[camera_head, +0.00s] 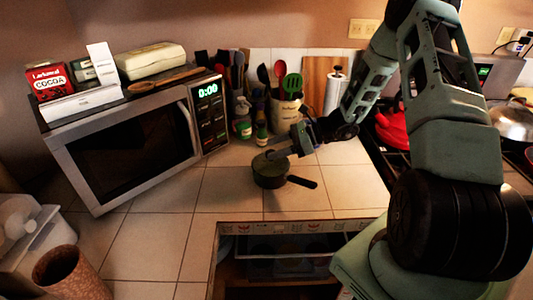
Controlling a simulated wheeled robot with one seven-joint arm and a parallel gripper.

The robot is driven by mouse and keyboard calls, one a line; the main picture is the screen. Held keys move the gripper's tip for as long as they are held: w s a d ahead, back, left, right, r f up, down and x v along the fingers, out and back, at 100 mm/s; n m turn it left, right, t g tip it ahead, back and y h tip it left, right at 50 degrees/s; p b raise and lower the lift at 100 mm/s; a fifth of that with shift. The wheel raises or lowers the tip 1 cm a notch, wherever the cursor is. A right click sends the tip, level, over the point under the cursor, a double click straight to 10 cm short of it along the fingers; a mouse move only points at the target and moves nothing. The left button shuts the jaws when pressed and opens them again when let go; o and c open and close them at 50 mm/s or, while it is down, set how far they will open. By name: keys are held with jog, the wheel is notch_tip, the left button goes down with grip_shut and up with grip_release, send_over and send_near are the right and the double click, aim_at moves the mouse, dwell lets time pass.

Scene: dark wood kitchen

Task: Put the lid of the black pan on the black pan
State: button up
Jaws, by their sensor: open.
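No separate lid shows clearly elsewhere. My gripper (278,153) is open just above the back of the pan's top, reaching in from the right. Whether it touches anything there is too small to tell.
The microwave (128,150) stands to the left, with boxes on top. Bottles (243,120) and a utensil crock (284,109) stand behind the pan. A red kettle (391,126) is on the stove at right. An open drawer (285,245) lies below the front edge. Counter tiles left of the pan are clear.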

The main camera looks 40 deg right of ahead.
jog(key=b+v, duration=0.2)
jog(key=v, duration=0.6)
jog(key=s+a+r+n+g+h, duration=0.1)
jog(key=s+a+r+n+g, duration=0.3)
jog(key=a+n, duration=0.55)
jog(key=s+a+r+n+g+h, duration=0.15)
jog(key=s+a+n+g, duration=0.3)
jog(key=a, duration=0.95)
jog(key=s+a+r+n+h, duration=0.1)
jog(key=s+a+n+h, duration=0.3)
jog(key=s+n, duration=0.4)
jog(key=s+a+r+n+t+h, duration=0.1)
jog(key=s+a+r+n+h, duration=0.1)
jog(key=s+a+n+h, duration=0.2)
jog(key=s+a+n, duration=0.2)
jog(key=s+n, duration=0.2)
jog(key=n, duration=0.2)
jog(key=shift+a+r+n, duration=0.15)
jog(key=shift+r+n, duration=0.15)
jog(key=shift+r, duration=0.05)
jog(key=shift+c, duration=0.2)
